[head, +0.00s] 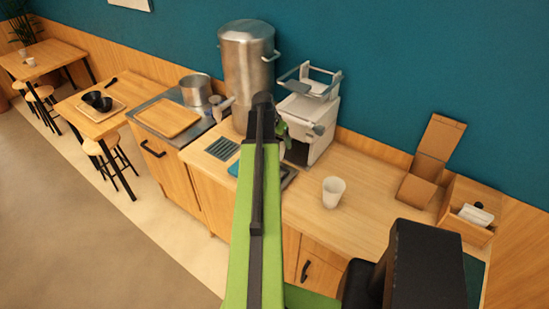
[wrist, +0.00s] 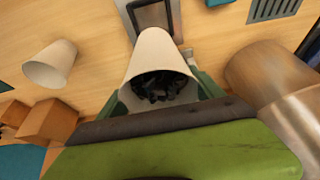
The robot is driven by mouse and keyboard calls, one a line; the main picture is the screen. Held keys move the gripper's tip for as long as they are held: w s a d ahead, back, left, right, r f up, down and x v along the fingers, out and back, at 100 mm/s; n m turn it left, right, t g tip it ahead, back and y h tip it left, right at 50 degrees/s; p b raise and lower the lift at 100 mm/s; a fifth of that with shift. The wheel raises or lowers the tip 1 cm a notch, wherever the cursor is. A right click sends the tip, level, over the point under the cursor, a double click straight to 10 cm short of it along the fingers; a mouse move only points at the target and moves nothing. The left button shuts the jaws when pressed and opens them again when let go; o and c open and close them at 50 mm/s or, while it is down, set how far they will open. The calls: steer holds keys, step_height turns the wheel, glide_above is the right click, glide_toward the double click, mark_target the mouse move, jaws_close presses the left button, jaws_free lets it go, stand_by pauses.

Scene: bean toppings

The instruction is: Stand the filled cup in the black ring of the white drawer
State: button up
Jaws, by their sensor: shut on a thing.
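The filled cup (wrist: 150,55) is white and holds dark beans. In the wrist view its mouth faces the camera, and my gripper (wrist: 165,97) is shut on it, with a green finger on each side. In the head view my arm hides most of the cup and my gripper (head: 282,133), in front of the white machine (head: 321,140). A dark-rimmed frame (head: 290,174) sits low before the machine, and a similar frame shows beyond the cup in the wrist view (wrist: 150,8). I cannot make out the black ring or tell whether this frame is the white drawer.
A second white cup (head: 334,192) stands on the counter to the right. A big steel urn (head: 246,65) stands left of the machine. A wooden box (head: 467,214) is at the far right. Bare counter (head: 375,190) lies between the second cup and the box.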

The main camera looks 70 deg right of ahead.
step_height(320, 180, down, 4)
steer(key=shift+r+b, duration=0.1)
steer(key=shift+b, duration=0.8)
steer(key=shift+f+b, duration=2.25)
steer(key=shift+f, duration=0.2)
steer(key=shift+f+b, duration=0.6)
steer(key=shift+b, duration=0.2)
steer(key=shift+f+b, duration=0.35)
steer(key=shift+f, duration=0.05)
steer(key=shift+f, duration=0.2)
